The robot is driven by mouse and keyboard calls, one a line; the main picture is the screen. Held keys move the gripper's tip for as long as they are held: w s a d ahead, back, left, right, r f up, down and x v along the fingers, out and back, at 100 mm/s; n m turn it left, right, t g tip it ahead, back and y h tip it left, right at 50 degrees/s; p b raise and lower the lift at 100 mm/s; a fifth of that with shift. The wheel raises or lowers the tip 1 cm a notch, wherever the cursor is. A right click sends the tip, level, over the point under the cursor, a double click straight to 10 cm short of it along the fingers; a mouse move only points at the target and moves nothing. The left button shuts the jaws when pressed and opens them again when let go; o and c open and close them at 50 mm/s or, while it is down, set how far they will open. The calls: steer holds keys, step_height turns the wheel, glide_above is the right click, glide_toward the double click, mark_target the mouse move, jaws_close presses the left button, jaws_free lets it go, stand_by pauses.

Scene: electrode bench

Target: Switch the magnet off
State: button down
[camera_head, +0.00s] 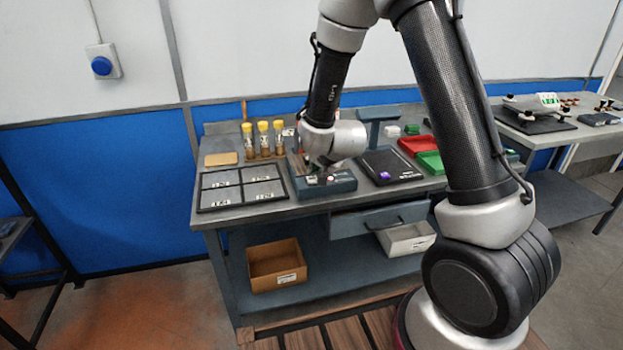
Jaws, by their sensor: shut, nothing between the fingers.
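A low blue-grey box (342,183) sits on the workbench near its front edge, with a small red-and-white spot on its top. It may be the magnet's unit; any switch on it is too small to make out. My gripper (317,175) points down at the left part of the box's top, close to it. It is shut and holds nothing that I can see. My wrist hides the back of the box, and I cannot tell whether the fingertips touch it.
A four-panel black-framed tray (243,204) lies left of the box, and a black scale-like plate (405,170) lies right. Several yellow-capped vials (264,140) stand behind. Red (414,144) and green (431,162) trays are farther right. A blue round button (102,66) is on the wall.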

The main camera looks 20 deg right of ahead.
mark_target(315, 178)
steer(key=shift+f, duration=0.25)
steer(key=shift+f, duration=0.3)
stand_by(0.4)
steer(key=shift+r, duration=0.75)
steer(key=shift+r, duration=3)
